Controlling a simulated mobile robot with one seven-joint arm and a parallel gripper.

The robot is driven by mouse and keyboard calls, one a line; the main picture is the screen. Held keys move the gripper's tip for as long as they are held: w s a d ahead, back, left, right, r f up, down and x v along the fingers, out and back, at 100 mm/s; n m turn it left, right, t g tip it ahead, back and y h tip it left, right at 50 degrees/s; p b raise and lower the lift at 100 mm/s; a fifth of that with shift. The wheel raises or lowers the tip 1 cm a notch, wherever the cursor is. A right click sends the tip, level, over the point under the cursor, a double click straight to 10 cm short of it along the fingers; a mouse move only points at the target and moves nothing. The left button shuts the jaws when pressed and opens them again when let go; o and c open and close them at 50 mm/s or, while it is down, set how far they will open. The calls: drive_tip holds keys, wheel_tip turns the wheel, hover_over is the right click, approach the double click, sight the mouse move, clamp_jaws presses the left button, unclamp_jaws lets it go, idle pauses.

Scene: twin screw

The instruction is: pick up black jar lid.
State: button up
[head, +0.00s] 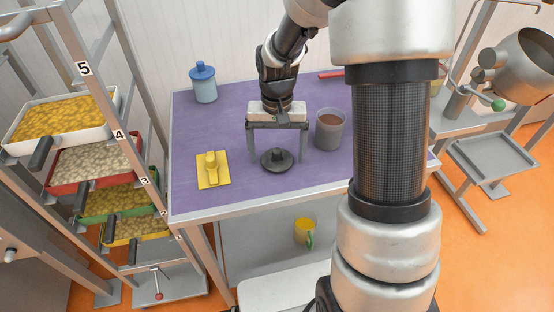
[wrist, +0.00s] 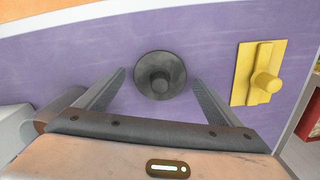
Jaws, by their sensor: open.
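The black jar lid (head: 277,160) is a dark round disc with a raised knob, lying on the purple table top (head: 240,120). In the wrist view the lid (wrist: 160,76) sits ahead of the fingers, roughly midway between them. My gripper (head: 277,162) is open and empty, with its fingers pointing down, one on each side of the lid. In the wrist view the two fingers of my gripper (wrist: 158,78) stand apart from the lid with clear gaps. Whether the fingertips touch the table cannot be told.
A yellow plate with a handle (head: 213,168) lies to the left. A grey jar with brown contents (head: 329,130) stands close to the right finger. A blue jar with a lid (head: 204,84) stands at the back left. A rack with trays (head: 95,165) stands left of the table.

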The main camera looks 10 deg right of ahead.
drive_tip(key=c, duration=1.1)
drive_tip(key=shift+c, duration=0.2)
